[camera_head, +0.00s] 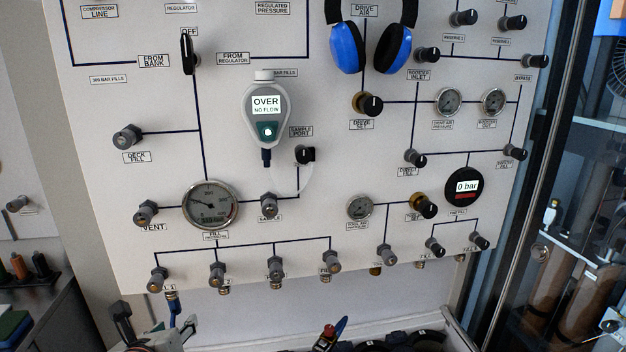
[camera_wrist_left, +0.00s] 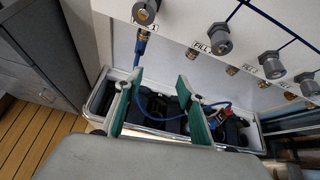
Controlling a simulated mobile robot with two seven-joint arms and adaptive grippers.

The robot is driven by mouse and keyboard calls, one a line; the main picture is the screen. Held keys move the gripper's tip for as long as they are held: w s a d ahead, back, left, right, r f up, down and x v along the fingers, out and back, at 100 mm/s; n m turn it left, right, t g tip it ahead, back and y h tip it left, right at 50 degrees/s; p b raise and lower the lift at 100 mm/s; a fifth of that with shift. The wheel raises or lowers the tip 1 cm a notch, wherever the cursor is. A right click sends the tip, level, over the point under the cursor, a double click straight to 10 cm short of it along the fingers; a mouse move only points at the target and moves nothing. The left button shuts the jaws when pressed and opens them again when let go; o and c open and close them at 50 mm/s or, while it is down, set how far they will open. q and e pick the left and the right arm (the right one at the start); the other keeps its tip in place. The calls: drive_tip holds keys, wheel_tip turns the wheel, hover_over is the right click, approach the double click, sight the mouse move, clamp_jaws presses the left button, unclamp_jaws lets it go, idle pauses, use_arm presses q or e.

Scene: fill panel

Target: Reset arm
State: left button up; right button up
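My left gripper (camera_head: 155,326) shows at the lower left edge of the head view, below the panel's fill 1 valve. In the left wrist view its two green-padded fingers (camera_wrist_left: 157,82) are spread apart with nothing held between them. A blue hose (camera_wrist_left: 140,46) hangs from the fill 1 fitting (camera_wrist_left: 145,12) behind the left finger; it also shows in the head view (camera_head: 172,308). Whether the hose touches the finger cannot be told. My right gripper is in neither view.
The white fill panel (camera_head: 330,200) carries valves, a round gauge (camera_head: 210,205), a hanging analyser reading OVER (camera_head: 266,115) and blue ear defenders (camera_head: 347,47). A crate (camera_wrist_left: 245,148) with dark cylinders and a hose stands below. Cabinets (camera_wrist_left: 40,60) stand left.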

use_arm(q)
drive_tip(key=s+d+f+n+g+h, duration=0.1)
drive_tip(key=s+d+f+n, duration=0.1)
drive_tip(key=d+f+n, duration=0.3)
drive_tip(key=s+d+f+n+h, duration=0.1)
drive_tip(key=f+n+h, duration=0.15)
drive_tip(key=f, duration=0.35)
drive_tip(key=s+d+f+n+g+h, duration=0.1)
drive_tip(key=s+d+f+n, duration=0.15)
drive_tip(key=f+n, duration=0.3)
drive_tip(key=s+f+n, duration=1.3)
drive_tip(key=f+n, duration=0.1)
drive_tip(key=f, duration=0.1)
drive_tip(key=shift+a+n+t, duration=0.3)
drive_tip(key=shift+a+n, duration=0.05)
drive_tip(key=shift+n, duration=0.05)
